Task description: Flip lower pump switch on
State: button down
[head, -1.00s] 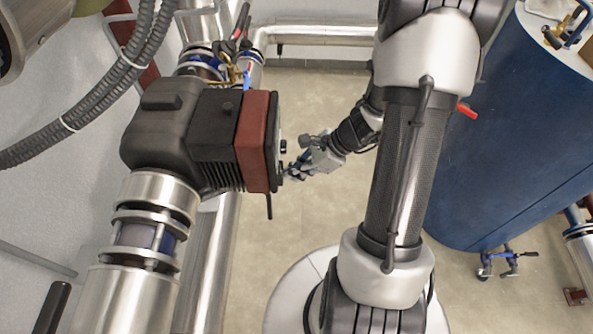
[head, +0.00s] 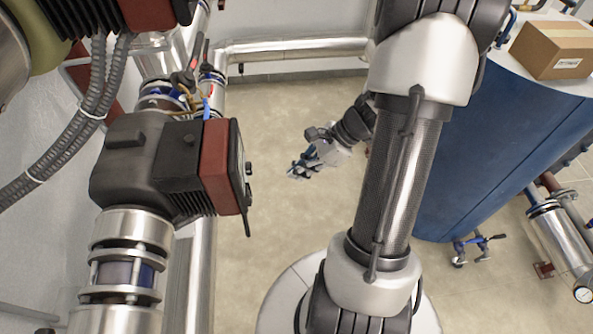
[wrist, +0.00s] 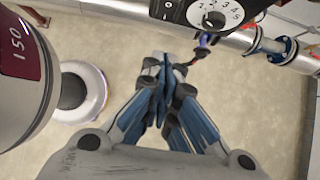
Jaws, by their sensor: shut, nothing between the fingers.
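The lower pump (head: 150,165) is a dark grey body with a red band and black front face on a vertical metal pipe, left of centre in the head view. In the wrist view its black control face (wrist: 184,12) is at the top edge, with a white numbered dial and a marking like "– O" beside it, partly cut off. I cannot tell the switch's position. My gripper (head: 294,172) is right of the pump face, apart from it, and shut with nothing held. In the wrist view its blue-padded fingers (wrist: 163,72) are together below the control face.
Another pump with a red band (head: 146,12) is cut off at the top left. A blue tank (head: 500,140) with a cardboard box (head: 556,50) on top stands to the right. Metal pipes (head: 290,48) run along the back wall.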

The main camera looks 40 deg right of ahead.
aim_at(249, 194)
jog(key=shift+p, duration=1.1)
jog(key=p, duration=0.1)
jog(key=f+p, duration=0.1)
jog(key=shift+s+d+f+p, duration=0.1)
jog(key=shift+s+d+p, duration=0.1)
jog(key=shift+p, duration=0.2)
jog(key=shift+f, duration=0.1)
jog(key=w+a+r+b+x, duration=0.1)
jog(key=b+x, duration=0.2)
jog(key=x, duration=0.9)
jog(key=shift+w+a+b, duration=0.25)
jog(key=shift+a+b, duration=0.15)
jog(key=shift+a, duration=0.2)
